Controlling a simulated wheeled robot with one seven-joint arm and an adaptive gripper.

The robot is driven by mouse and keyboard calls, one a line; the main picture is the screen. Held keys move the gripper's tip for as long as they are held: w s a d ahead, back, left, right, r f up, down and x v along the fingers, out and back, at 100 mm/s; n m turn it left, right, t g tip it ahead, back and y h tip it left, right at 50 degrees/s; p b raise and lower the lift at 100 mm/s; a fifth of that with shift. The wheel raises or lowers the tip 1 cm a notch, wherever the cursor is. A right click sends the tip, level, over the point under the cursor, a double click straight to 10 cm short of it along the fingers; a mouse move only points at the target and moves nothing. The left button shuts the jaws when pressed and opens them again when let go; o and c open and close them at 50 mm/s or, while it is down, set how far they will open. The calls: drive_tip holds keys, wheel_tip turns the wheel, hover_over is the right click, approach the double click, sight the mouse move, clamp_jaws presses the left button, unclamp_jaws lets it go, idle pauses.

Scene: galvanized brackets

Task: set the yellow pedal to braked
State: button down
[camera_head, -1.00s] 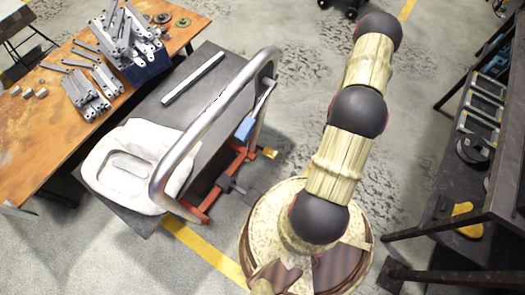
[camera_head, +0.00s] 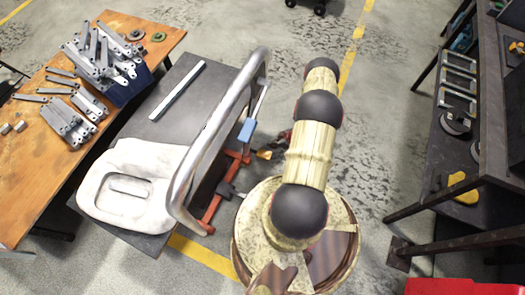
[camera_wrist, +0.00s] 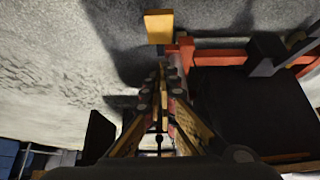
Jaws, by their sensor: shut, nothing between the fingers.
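The yellow pedal (camera_head: 264,154) is a small block at the end of the red linkage, low beside the grey cart. In the wrist view the pedal (camera_wrist: 158,27) is at top centre, joined to a red bar (camera_wrist: 215,56). My gripper (camera_wrist: 162,75) is shut and empty, its fingertips just below the pedal in that picture. A small gap shows between them, and I cannot tell the depth. In the head view my arm reaches away from me, and its far end is mostly hidden behind the arm links, close to the right of the pedal.
The grey cart (camera_head: 160,130) has a bent metal handle (camera_head: 212,140) and a white molded piece (camera_head: 125,208) on top. A wooden table (camera_head: 28,160) with brackets stands left. A dark shelf (camera_head: 490,120) stands right.

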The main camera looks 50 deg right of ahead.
drive_tip(key=shift+w, duration=0.1)
drive_tip(key=b, duration=0.5)
hover_over(260, 152)
drive_tip(key=s, duration=0.2)
wheel_tip(260, 152, down, 9)
drive_tip(key=shift+d+f, duration=0.1)
drive_tip(key=shift+d, duration=0.05)
drive_tip(key=shift+s+d+f+b, duration=0.15)
drive_tip(key=shift+s+f, duration=0.1)
drive_tip(key=shift+f, duration=0.25)
drive_tip(key=shift+s+f+b, duration=0.15)
drive_tip(key=shift+s+f, duration=0.05)
drive_tip(key=shift+f, duration=0.3)
drive_tip(key=shift+s+f, duration=0.1)
drive_tip(key=shift+f, duration=0.45)
